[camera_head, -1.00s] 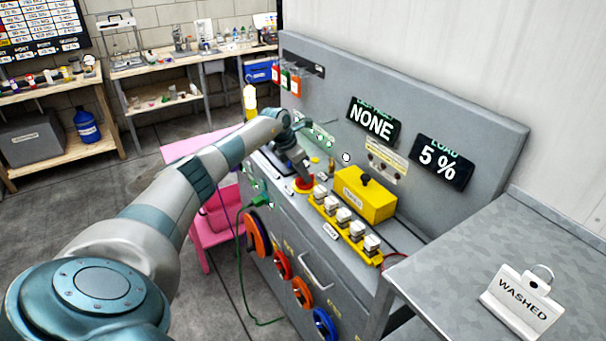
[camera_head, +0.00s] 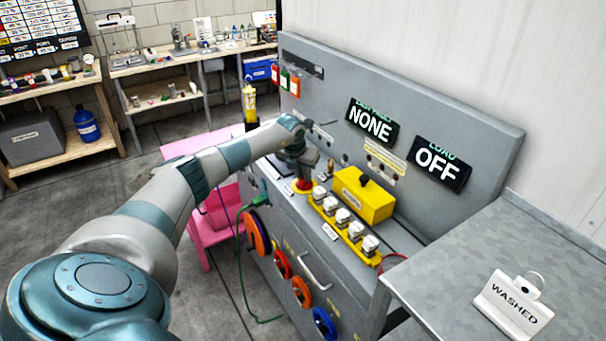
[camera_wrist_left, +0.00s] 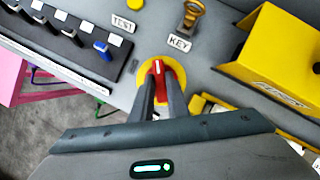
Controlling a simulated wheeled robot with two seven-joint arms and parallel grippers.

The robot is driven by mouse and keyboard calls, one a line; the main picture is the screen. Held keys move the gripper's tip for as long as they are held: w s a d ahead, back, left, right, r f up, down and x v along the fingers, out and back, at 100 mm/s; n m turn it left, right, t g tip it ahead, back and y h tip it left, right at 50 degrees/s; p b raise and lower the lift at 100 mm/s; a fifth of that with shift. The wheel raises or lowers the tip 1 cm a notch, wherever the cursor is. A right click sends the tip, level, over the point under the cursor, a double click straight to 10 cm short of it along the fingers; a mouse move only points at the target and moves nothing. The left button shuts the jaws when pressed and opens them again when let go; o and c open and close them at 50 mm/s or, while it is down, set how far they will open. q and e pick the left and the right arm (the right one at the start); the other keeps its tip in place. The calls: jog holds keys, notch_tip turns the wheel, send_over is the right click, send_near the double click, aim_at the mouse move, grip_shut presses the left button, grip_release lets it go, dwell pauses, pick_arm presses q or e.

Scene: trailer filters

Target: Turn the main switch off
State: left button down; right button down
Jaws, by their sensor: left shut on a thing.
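The main switch is a red rotary knob on a round yellow plate (camera_head: 303,187) on the grey test bench. In the left wrist view the red knob (camera_wrist_left: 158,70) has a white mark on top, pointing toward the top of the picture. My left gripper (camera_wrist_left: 158,95) reaches down over it, its fingers on either side and shut on the knob. In the head view the gripper (camera_head: 302,178) hides much of the knob. The load display (camera_head: 438,163) on the back panel reads OFF. My right gripper is not in view.
A display reading NONE (camera_head: 372,123) is left of the load display. A key switch (camera_wrist_left: 190,18) labelled KEY is close by. A grey side table (camera_head: 490,255) holds a WASHED sign.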

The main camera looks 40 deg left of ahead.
pick_arm(q)
jog(key=n+y, duration=0.1)
jog(key=n, duration=0.2)
jog(key=shift+d+b, duration=0.1)
jog(key=shift+b, duration=0.25)
jog(key=shift+w+f+n+g+y+b, duration=0.15)
jog(key=shift+n+g+y+b, duration=0.25)
jog(key=shift+n, duration=0.5)
jog(key=n+g+b, duration=0.1)
jog(key=n+b, duration=0.1)
jog(key=n, duration=0.1)
jog(key=shift+d+n+y, duration=0.1)
jog(key=shift+n+y, duration=0.2)
jog(key=shift+y, duration=0.1)
jog(key=shift+w+n+g+b, duration=0.1)
jog(key=shift+n+g+b, duration=0.6)
jog(key=shift+n+b, duration=0.65)
jog(key=shift+n, duration=0.25)
jog(key=c, duration=1.7)
grip_release()
jog(key=shift+r, duration=0.2)
